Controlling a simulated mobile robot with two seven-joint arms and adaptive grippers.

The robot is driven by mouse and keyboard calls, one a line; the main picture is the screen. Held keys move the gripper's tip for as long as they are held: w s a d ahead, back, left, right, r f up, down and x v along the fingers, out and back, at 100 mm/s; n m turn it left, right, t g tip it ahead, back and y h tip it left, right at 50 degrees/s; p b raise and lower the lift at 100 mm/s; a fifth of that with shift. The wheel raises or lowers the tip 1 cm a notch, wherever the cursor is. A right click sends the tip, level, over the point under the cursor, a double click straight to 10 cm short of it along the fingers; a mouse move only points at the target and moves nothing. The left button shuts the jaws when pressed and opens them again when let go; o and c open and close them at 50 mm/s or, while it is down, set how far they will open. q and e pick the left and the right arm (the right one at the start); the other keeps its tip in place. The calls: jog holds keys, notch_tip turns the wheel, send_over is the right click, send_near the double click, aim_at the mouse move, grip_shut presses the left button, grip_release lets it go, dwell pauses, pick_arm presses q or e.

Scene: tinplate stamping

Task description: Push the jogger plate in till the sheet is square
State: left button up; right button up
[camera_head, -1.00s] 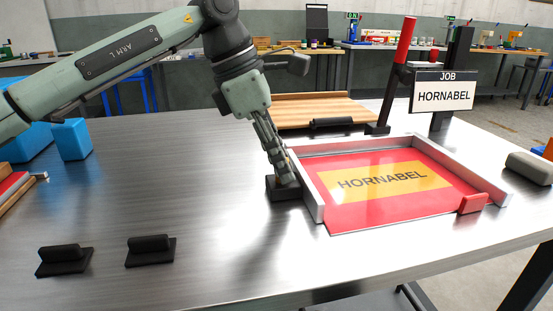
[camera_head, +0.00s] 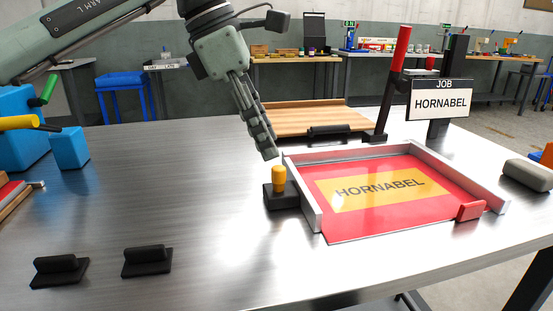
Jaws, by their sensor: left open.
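The red sheet (camera_head: 360,220) with a yellow HORNABEL panel lies flat in a frame of light grey rails (camera_head: 455,172) along its back and right sides. The jogger plate (camera_head: 303,195) is the light grey upright strip along the sheet's left side. A black block (camera_head: 281,199) with a yellow knob (camera_head: 279,176) stands at the plate's outer side. The sheet's left edge lies close along the plate; I cannot tell whether it is exactly square. My left gripper (camera_head: 270,152) is open and empty, just above and behind the knob, apart from it. My right gripper is not in view.
A red stop (camera_head: 471,211) sits at the sheet's front right corner. A red-handled lever (camera_head: 400,48) and a JOB HORNABEL sign (camera_head: 440,100) stand behind. Two black handled blocks (camera_head: 147,261) lie front left. The bench between them and the frame is clear.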

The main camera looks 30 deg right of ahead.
pick_arm(q)
jog(key=shift+v, duration=2.65)
